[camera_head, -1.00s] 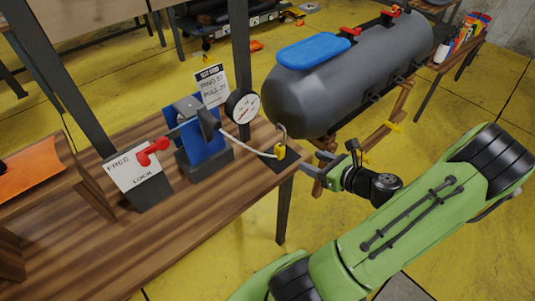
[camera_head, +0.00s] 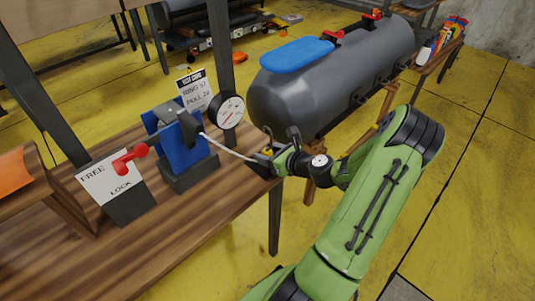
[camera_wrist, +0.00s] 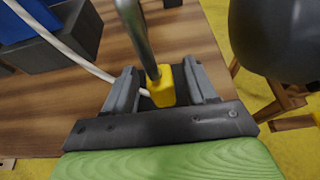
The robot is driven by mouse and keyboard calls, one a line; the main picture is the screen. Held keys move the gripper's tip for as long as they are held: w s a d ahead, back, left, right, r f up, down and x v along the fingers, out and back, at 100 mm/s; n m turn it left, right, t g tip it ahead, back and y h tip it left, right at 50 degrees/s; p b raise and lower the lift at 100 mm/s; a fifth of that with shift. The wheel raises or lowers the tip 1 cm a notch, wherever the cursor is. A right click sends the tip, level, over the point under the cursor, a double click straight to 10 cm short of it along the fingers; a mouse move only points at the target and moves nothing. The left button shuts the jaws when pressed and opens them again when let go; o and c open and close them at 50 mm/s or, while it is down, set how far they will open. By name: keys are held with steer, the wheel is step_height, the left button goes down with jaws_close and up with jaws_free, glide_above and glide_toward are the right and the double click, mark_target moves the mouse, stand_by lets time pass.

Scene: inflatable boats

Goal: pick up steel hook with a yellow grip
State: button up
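The steel hook has a yellow grip (camera_wrist: 162,88) and a grey steel shaft (camera_wrist: 136,38) that rises from it in the wrist view. A white cord runs from the blue winch (camera_head: 184,150) to the grip. In the wrist view my gripper (camera_wrist: 160,82) has its two fingers on either side of the yellow grip. A gap shows at the left finger, and the right finger is close to the grip or touching it. In the head view the grip (camera_head: 267,153) is mostly hidden by my gripper at the table's right corner.
The wooden table (camera_head: 150,240) lies under the winch. A round gauge (camera_head: 229,110), a FREE/LOCK card (camera_head: 112,178) with a red lever (camera_head: 132,158) and a test card (camera_head: 194,91) stand on it. A large grey inflatable tube (camera_head: 330,85) lies just behind my gripper.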

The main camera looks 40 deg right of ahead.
steer(key=c, duration=1)
steer(key=shift+r, duration=0.15)
